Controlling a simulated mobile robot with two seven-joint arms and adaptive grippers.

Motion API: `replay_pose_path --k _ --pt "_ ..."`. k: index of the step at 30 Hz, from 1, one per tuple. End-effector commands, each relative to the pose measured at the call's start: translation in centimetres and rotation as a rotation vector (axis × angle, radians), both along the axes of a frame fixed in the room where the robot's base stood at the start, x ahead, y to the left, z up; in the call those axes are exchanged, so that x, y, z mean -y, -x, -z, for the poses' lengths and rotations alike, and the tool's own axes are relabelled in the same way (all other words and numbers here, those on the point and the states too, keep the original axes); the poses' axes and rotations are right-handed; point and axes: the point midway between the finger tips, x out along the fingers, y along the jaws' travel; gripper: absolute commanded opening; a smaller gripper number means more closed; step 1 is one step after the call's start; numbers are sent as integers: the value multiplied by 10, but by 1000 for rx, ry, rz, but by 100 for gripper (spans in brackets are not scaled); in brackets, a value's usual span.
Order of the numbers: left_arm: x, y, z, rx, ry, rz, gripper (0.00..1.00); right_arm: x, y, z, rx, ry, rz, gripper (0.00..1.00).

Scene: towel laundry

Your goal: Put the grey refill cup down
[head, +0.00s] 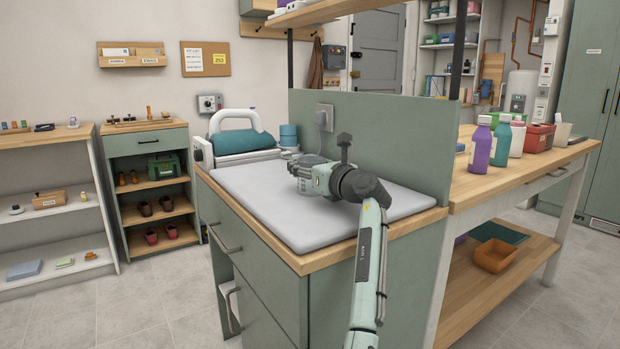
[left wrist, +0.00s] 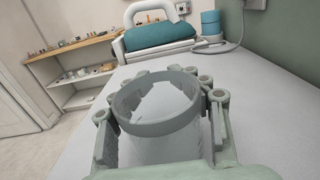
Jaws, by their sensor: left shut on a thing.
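The grey refill cup (left wrist: 155,128) is see-through grey with a darker rim, and it stands upright between my fingers in the left wrist view. My left gripper (left wrist: 160,120) is shut on it, one finger on each side. In the head view my left gripper (head: 305,178) is low over the pale pad (head: 275,222) on the green cabinet, and it mostly hides the cup. I cannot tell whether the cup's base touches the pad. My right gripper is not in view.
A white machine with a teal towel roll (head: 242,142) and a blue canister (head: 288,134) stand at the pad's far end. A green panel (head: 400,140) with a socket edges the pad on the right. The pad's front is clear. Bottles (head: 480,145) stand on the wooden bench.

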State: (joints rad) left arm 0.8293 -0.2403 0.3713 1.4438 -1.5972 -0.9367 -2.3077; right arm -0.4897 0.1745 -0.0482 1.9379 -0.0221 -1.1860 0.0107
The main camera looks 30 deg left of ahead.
Motion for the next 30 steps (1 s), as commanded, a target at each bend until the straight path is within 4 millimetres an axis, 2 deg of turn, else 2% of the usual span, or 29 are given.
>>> replay_pose_path --k 8,11,16,24,30 --pt "0 0 -6 2 1 0 19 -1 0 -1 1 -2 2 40" --pt "0 0 -17 3 0 0 19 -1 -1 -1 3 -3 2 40" --pt "0 0 -47 6 -1 -1 18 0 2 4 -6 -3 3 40" --pt "-55 39 -81 6 -1 -5 18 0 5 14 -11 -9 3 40" --pt "-82 58 -102 3 -2 -3 17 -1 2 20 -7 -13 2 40"
